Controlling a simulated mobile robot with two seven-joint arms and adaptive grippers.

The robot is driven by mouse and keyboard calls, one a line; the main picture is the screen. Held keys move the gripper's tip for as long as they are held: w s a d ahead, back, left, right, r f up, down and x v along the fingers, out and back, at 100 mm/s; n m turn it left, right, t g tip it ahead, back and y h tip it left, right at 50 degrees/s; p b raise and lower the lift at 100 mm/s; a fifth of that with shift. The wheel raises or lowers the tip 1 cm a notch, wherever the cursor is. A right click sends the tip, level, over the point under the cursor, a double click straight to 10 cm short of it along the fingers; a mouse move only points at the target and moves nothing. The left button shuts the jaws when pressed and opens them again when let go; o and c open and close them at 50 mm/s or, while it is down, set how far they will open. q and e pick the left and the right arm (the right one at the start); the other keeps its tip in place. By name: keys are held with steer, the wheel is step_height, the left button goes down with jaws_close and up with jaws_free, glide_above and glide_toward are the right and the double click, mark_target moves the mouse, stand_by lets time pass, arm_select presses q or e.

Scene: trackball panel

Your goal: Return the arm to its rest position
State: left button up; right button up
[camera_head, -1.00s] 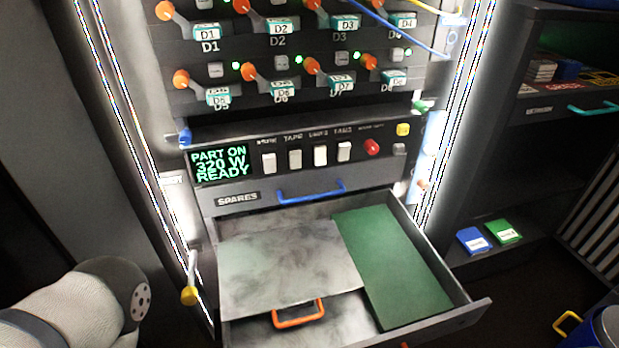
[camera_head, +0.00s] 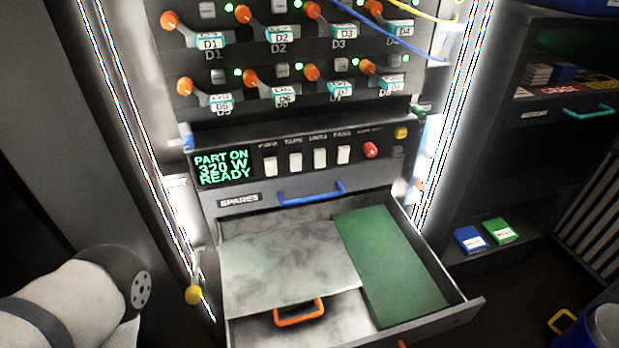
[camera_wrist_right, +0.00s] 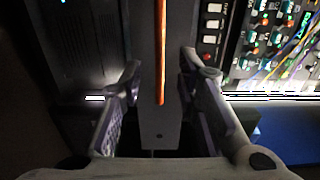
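My left arm (camera_head: 85,295) comes in at the lower left of the head view, with its pale link and dark joint beside the cabinet. Its gripper is out of the frame. My right gripper (camera_wrist_right: 160,82) shows only in the right wrist view. Its two fingers stand apart. A grey panel (camera_wrist_right: 158,128) with an orange strip (camera_wrist_right: 161,50) shows in the gap between them. I cannot tell how far away the panel is, and no grip on it is visible.
An open drawer (camera_head: 465,312) juts out below the display panel (camera_head: 224,168). It holds a grey plate (camera_head: 285,262), a green board (camera_head: 390,262) and an orange handle (camera_head: 299,313). A yellow-tipped lever (camera_head: 193,294) hangs left. A shelf unit (camera_head: 560,155) stands right, a blue bin (camera_head: 602,328) lower right.

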arm_select(q)
steer(key=shift+w, duration=0.1)
